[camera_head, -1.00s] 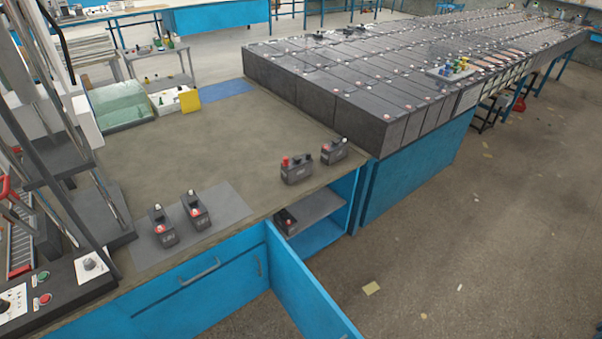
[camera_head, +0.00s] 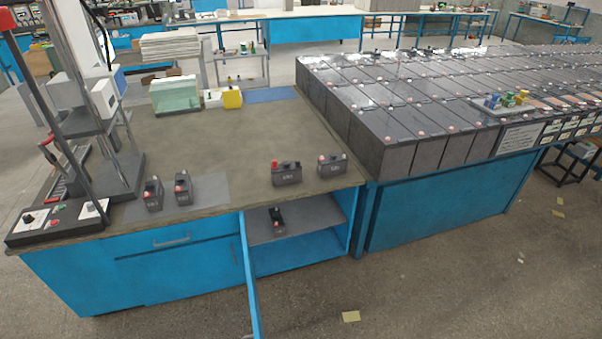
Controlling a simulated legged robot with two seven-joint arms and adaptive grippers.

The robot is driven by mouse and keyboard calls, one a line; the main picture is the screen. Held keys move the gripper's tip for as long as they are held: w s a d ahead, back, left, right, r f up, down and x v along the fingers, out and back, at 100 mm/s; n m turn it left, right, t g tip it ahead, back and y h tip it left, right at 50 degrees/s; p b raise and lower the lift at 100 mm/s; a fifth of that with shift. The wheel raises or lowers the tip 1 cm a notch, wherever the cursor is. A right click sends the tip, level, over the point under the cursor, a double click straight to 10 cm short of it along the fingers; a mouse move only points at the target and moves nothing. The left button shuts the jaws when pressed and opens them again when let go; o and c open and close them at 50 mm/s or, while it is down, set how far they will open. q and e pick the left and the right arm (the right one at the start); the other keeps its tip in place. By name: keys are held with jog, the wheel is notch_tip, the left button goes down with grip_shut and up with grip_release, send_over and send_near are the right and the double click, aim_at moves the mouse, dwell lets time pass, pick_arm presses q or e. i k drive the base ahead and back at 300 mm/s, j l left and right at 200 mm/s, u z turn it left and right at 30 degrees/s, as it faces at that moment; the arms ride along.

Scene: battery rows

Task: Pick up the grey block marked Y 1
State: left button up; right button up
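Several small dark grey blocks with red and white or dark caps are in view. Two stand on the grey mat at the left of the bench: one block (camera_head: 153,195) and another (camera_head: 183,189) to its right. Two more stand near the bench's right front corner: a block with a red cap (camera_head: 287,174) and a block (camera_head: 332,165) beside it. A fifth block (camera_head: 277,219) is on the shelf inside the open cabinet. The labels are too small to read, so I cannot tell which is marked Y 1. Neither gripper is in view.
The brown bench top (camera_head: 240,140) is clear in its middle. A blue cabinet door (camera_head: 250,280) stands open towards me. A press-like stand (camera_head: 110,150) is at the left. Rows of large dark batteries (camera_head: 400,105) fill the table at right. The floor in front is open.

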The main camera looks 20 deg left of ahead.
aim_at(287, 172)
jog(key=i+l+u, duration=0.2)
jog(key=i+l, duration=0.45)
jog(key=i+l+u, duration=0.25)
jog(key=i+l, duration=0.35)
jog(key=l, duration=0.2)
